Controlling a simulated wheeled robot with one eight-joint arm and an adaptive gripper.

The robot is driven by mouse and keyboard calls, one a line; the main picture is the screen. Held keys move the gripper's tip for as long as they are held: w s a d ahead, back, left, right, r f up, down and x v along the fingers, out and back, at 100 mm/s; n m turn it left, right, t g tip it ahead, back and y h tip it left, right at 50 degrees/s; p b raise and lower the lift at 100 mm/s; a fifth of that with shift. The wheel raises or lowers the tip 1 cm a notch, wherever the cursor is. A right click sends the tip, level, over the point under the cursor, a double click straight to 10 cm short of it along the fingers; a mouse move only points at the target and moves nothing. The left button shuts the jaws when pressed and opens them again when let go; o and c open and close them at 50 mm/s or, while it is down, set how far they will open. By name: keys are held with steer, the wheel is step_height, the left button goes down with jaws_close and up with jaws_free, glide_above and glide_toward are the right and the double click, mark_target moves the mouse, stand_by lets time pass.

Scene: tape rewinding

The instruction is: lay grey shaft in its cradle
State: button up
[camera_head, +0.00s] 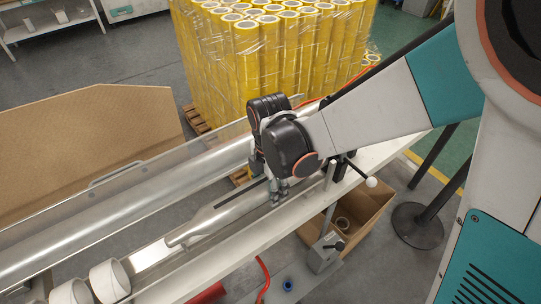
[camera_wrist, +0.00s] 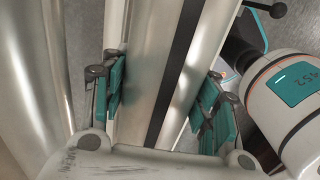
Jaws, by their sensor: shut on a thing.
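The grey shaft (camera_head: 225,212), with a dark stripe along it and a narrow end (camera_head: 177,239) at lower left, lies lengthwise along the machine bed in the head view. My gripper (camera_head: 278,190) is around its upper right part. In the wrist view the shaft (camera_wrist: 145,60) runs between the teal finger pads, and my gripper (camera_wrist: 163,95) is shut on it, one finger on each side. The far end of the shaft is hidden behind my arm. I cannot clearly make out the cradle, or whether the shaft touches it.
White rings (camera_head: 108,280) stand at lower left. A pale rail (camera_head: 215,268) borders the bed in front.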

steer(key=shift+f+b, duration=0.75)
stand_by(0.9)
steer(key=o, duration=1.6)
